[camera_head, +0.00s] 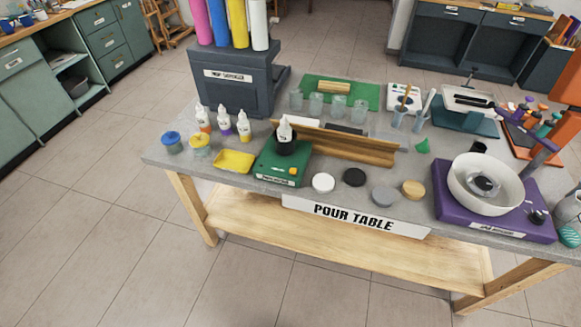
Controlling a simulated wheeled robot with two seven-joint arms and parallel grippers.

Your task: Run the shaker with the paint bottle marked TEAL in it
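A green machine (270,172) with a black cup on top, which looks like the shaker, stands at the front left of the pour table. A white-capped bottle (284,130) stands upright in its cup. The bottle's lower part is hidden and its marking is too small to read. A small orange spot shows on the machine's top, at the right. Three more white-capped bottles stand behind and left of it: one orange (203,119), one purple (224,122), one yellow (243,127). I cannot read their labels. Neither of my grippers is in view.
A yellow tray (234,161) and two small jars, blue-lidded (172,142) and yellow-lidded (200,144), stand left of the machine. Several round discs lie to its right. A wooden trough (350,147) lies behind. A purple machine with a white bowl (462,190) stands at right.

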